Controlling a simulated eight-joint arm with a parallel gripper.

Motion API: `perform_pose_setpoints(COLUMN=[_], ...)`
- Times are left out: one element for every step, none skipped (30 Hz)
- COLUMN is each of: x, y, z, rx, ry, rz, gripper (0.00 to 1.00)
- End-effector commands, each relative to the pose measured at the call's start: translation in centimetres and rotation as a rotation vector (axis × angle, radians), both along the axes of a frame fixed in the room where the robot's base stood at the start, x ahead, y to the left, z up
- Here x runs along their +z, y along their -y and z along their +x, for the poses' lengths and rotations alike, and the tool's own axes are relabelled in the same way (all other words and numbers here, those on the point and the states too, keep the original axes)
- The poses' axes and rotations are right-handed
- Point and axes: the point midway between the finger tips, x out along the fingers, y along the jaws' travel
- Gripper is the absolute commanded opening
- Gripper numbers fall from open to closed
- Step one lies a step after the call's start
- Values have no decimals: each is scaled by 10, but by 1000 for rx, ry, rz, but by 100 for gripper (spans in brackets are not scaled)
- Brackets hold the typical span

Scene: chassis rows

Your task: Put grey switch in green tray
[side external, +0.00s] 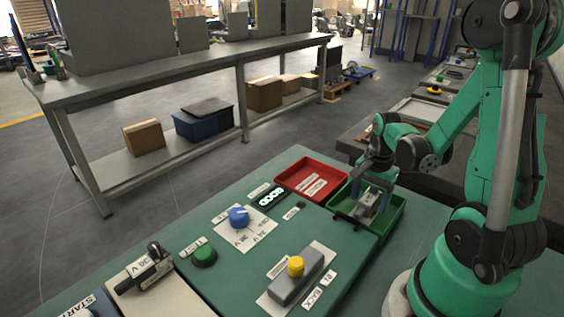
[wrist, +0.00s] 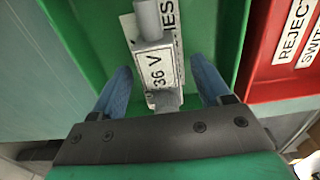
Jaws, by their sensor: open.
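In the side view the switch (side external: 368,200) shows in the green tray (side external: 391,217), partly hidden by my gripper. My gripper (wrist: 162,90) is open, its two blue fingers apart on either side of the switch's lower end. The fingers look clear of the switch. In the side view my gripper (side external: 373,187) is low over the tray.
A red tray (side external: 312,180) labelled for rejects stands beside the green tray. The panel also holds a blue knob (side external: 238,217), a green button (side external: 204,256), a yellow-topped grey box (side external: 296,275) and another switch (side external: 146,270) labelled "36 V" at the lower left.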

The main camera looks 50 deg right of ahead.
Motion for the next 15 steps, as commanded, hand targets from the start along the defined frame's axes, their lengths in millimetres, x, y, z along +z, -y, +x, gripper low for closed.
perform_pose_setpoints(x=[4,8,12,16,20,26,30,34,40,44,49,55,59,64,70], y=[0,0,0,0,0,0,-1,0,0,0,0,-1,-1,0,0], z=[0,0,0,0,0,-1,-1,0,0,0,0,-1,-1,0,0], rx=[0,0,0,0,0,0,0,0,0,0,0,0,0,0,0], ry=[0,0,0,0,0,0,0,0,0,0,0,0,0,0,0], rz=[0,0,0,0,0,0,0,0,0,0,0,0,0,0,0], gripper=[70,70,70,70,70,70,70,70,70,70,70,70,70,70,70])
